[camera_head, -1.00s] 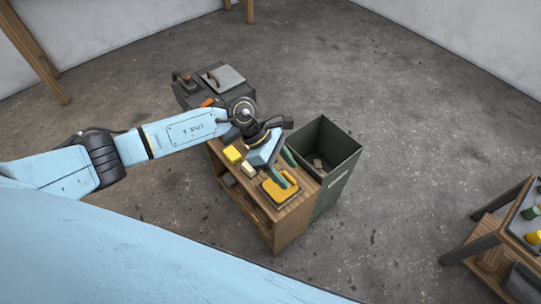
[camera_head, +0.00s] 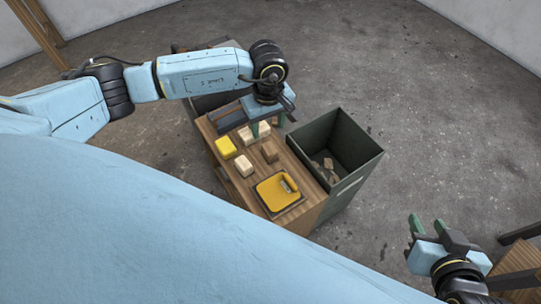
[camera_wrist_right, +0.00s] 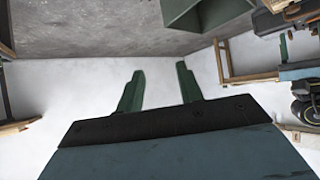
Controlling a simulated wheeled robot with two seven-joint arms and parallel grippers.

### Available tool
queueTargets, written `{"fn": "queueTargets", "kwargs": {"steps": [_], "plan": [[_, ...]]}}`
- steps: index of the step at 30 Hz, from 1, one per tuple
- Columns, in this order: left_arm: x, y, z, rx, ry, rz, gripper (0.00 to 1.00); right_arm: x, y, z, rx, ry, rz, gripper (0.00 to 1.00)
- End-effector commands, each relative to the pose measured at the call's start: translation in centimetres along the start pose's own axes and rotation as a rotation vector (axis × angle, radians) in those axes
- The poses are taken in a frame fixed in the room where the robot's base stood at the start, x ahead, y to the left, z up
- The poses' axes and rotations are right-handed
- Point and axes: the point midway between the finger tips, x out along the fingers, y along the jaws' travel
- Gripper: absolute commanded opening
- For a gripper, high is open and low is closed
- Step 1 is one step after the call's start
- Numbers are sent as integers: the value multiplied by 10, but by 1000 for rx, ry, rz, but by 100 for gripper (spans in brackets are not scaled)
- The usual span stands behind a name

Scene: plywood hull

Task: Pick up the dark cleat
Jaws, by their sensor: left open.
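The dark cleat seems to be the small brown block (camera_head: 269,152) on the wooden bench top, darker than the pale blocks near it. My left gripper (camera_head: 268,128) points down just behind it, over the bench, with its green fingers apart.
Pale blocks (camera_head: 244,166) and a yellow block (camera_head: 226,147) stand close to the brown one. A yellow item with a handle (camera_head: 270,196) lies at the bench's front. A dark green bin (camera_head: 352,185) with brown pieces stands against the bench's right side.

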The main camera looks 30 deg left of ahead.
Motion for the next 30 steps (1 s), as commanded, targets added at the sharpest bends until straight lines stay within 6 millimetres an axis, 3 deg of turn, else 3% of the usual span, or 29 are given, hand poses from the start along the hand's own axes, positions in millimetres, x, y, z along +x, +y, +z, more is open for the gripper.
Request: {"fn": "queueTargets", "kwargs": {"steps": [8, 21, 30], "plan": [[20, 0, 0, -2, -3, 0, 56, -9, -7, -34, 4, 165, -15, 36], [67, 1, 0, -2, -1, 1, 56, -29, -21, -105, 10, 610, -52, 36], [86, 1, 0, -1, -2, 1, 56, -50, -26, -133, 18, 821, -70, 36]]}}
